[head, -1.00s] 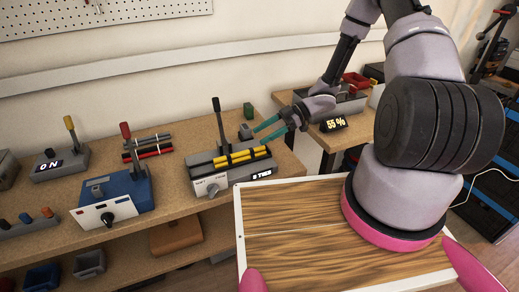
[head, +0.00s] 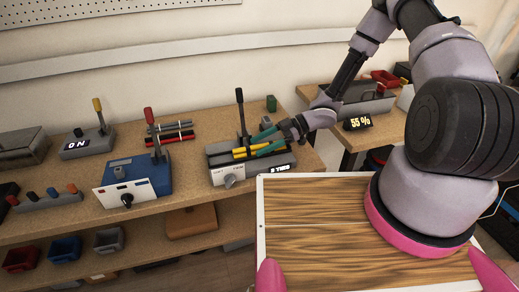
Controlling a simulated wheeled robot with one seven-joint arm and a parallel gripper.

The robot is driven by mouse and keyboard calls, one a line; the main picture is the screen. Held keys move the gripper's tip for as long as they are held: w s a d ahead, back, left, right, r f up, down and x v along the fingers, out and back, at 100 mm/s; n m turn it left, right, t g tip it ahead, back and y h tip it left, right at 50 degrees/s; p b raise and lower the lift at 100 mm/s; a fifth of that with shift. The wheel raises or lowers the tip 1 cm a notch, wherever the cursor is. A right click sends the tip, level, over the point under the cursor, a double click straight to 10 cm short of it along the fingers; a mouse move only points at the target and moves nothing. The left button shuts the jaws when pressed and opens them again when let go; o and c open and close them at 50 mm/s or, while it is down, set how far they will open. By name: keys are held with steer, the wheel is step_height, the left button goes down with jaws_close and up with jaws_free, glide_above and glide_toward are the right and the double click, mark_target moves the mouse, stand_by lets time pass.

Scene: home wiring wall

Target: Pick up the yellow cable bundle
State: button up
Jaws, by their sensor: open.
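The yellow cable bundle (head: 239,153) has dark bands and lies along the top of a grey and white box with a knob (head: 250,172) on the workbench. Two yellow lengths show, partly covered by my gripper. My gripper (head: 257,144), with teal fingers, reaches in from the right and is open. One finger is behind the bundle and the other overlaps its right part in the picture. I cannot tell whether the fingers touch it.
A black lever (head: 240,108) stands up behind the bundle, close to the fingers. A blue box with a red-knobbed lever (head: 137,183) is to the left. Red and black bundles (head: 172,132) lie behind it. A wood-topped panel (head: 315,235) is in front.

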steer(key=shift+s+a+f, duration=0.1)
steer(key=shift+a+f, duration=0.05)
steer(key=shift+a, duration=0.2)
jaws_close()
